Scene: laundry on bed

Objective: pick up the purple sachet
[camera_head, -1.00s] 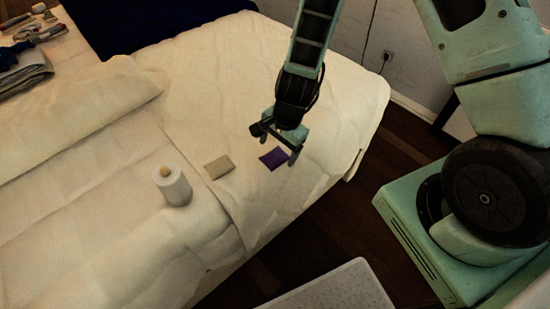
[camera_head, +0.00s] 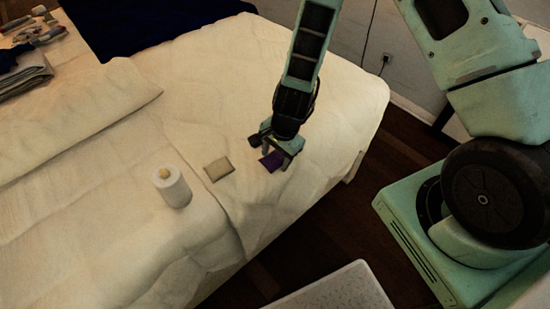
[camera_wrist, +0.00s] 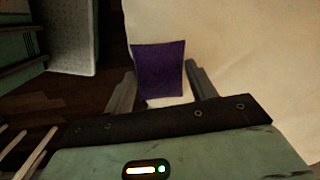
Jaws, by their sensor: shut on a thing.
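The purple sachet (camera_head: 270,163) is at the right part of the cream bed cover, partly hidden by my gripper (camera_head: 276,158) in the head view. In the wrist view the sachet (camera_wrist: 160,70) is a dark purple square between the two fingers of my gripper (camera_wrist: 161,75). My gripper is shut on the sachet, with one finger at each side edge. The sachet is at or very close to the bed surface; I cannot tell whether it is clear of it.
A beige sachet (camera_head: 218,169) lies just left of my gripper. A white roll-shaped item (camera_head: 173,187) stands further left. A pale speckled surface (camera_head: 335,290) is at the bottom, beyond the bed edge. Folded cloths (camera_head: 22,75) lie at the far left.

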